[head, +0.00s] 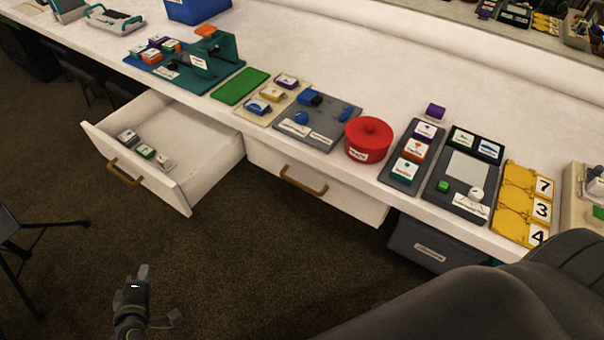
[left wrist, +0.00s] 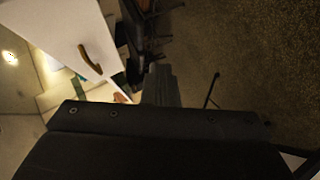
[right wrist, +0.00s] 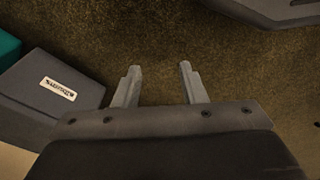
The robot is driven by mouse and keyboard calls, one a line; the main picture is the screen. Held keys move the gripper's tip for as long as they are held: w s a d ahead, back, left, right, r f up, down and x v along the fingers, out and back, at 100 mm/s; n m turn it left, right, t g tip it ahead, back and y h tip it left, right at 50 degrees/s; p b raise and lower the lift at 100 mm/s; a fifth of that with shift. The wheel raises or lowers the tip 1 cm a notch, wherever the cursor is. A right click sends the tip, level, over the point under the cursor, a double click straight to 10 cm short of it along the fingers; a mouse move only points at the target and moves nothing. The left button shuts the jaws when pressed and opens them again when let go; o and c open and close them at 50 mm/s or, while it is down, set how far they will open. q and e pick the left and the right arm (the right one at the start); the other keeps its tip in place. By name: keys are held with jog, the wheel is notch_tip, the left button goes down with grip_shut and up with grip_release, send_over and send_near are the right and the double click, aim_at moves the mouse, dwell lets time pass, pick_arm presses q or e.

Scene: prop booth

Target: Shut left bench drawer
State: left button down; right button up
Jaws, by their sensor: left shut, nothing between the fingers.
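The left bench drawer (head: 185,130) is pulled open under the white bench, with several small labelled blocks inside it. Its white front carries a brass handle (head: 125,172). A white drawer front with a brass handle (left wrist: 90,58) also shows tilted in the left wrist view. My left gripper (head: 143,270) is shut and empty over the dark floor, in front of and below the drawer, apart from it. My right gripper (right wrist: 157,72) is open and empty above the floor, hidden in the head view.
A second drawer (head: 315,187), closed, sits right of the open one. A dark grey labelled box (head: 430,245) stands under the bench. A black stand (head: 25,240) is at the left. Bare carpet lies in front of the drawers.

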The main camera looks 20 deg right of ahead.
pick_arm(q)
notch_tip(320, 180, up, 10)
jog(key=w+d+n+t+h+b, duration=0.2)
jog(key=n+t+b, duration=0.15)
jog(key=b, duration=0.25)
send_near(153, 181)
jog(key=w+a, duration=0.2)
jog(key=w, duration=0.1)
jog(key=shift+w+d+f+t, duration=0.2)
jog(key=shift+w+d+t, duration=0.05)
jog(key=shift+w+d, duration=0.35)
jog(key=shift+w+d+f+t, duration=0.2)
jog(key=shift+w+d, duration=0.25)
jog(key=shift+d, duration=0.15)
jog(key=shift+w+d, duration=0.25)
jog(key=shift+d, duration=0.15)
pick_arm(e)
jog(key=shift+w+a+r, duration=0.35)
jog(key=shift+a+r, duration=0.15)
jog(key=shift+a, duration=0.05)
pick_arm(q)
jog(key=shift+w, duration=0.15)
pick_arm(e)
jog(key=shift+d, duration=0.15)
